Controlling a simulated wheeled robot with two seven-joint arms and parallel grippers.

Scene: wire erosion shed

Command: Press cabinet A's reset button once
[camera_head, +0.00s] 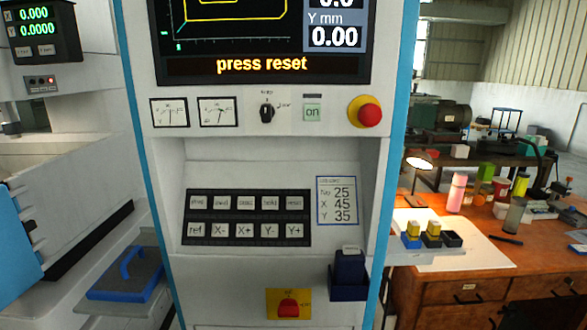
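A white control cabinet (345,150) with blue edges fills the middle of the head view; I see no letter that marks it as A. Its screen (262,40) reads "press reset" in yellow. Below, a black keypad (248,218) holds two rows of pale keys. The top row's rightmost key (294,202) seems to read "reset", but the print is small. The lower row reads ref, X-, X+, Y-, Y+. Nothing covers the keypad. Neither of my grippers shows in this view.
A red emergency knob (369,113), a lit "on" button (312,112) and a rotary switch (267,111) sit above the keypad. A dark blue holder (348,290) and a red switch on yellow (289,303) are below. A cluttered wooden desk (460,260) stands right.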

